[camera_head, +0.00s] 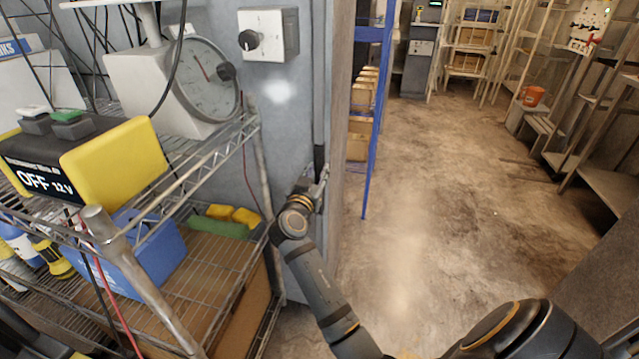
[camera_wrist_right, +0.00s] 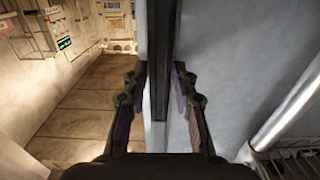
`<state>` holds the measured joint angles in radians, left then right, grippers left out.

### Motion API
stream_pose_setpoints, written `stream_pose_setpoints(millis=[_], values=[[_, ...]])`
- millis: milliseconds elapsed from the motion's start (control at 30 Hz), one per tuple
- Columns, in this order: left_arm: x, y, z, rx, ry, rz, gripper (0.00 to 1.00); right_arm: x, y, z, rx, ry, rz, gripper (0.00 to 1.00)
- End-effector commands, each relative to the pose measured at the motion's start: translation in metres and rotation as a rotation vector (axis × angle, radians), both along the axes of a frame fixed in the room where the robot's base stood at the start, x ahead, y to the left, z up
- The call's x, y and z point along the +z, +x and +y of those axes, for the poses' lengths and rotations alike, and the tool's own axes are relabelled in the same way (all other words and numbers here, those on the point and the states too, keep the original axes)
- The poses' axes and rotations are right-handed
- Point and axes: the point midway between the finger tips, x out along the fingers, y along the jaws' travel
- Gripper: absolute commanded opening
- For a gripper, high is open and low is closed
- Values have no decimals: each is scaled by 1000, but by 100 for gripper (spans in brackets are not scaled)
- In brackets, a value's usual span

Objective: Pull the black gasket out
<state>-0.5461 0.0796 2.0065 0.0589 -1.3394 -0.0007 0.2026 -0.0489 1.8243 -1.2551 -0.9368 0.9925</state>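The black gasket (camera_wrist_right: 165,50) is a dark vertical strip along the edge of a grey wall panel in the right wrist view. My right gripper (camera_wrist_right: 160,78) is open, with one finger on each side of the gasket and a visible gap on both sides. In the head view my right gripper (camera_head: 322,184) is at the panel edge, near the lower visible part of the strip. The strip's lower part is hidden there by the gripper. My left gripper is not in view.
A wire shelf (camera_head: 200,165) with a dial scale (camera_head: 205,85), a yellow-ended battery box (camera_head: 118,160) and a blue bin (camera_head: 150,245) stands close on the left. A blue post (camera_head: 375,110) stands beyond the doorway. The concrete floor (camera_head: 430,190) on the right is clear.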

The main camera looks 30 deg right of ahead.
Motion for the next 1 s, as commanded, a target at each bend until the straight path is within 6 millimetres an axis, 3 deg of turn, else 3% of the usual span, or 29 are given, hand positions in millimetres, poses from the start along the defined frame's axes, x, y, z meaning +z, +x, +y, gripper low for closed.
stream_pose_setpoints(millis=[33,167,1000], values=[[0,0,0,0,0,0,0,0,0,0,0,0,0,16],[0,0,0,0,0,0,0,0,0,0,0,0,0,0],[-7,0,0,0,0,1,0,0,0,0,0,0,-1,0]])
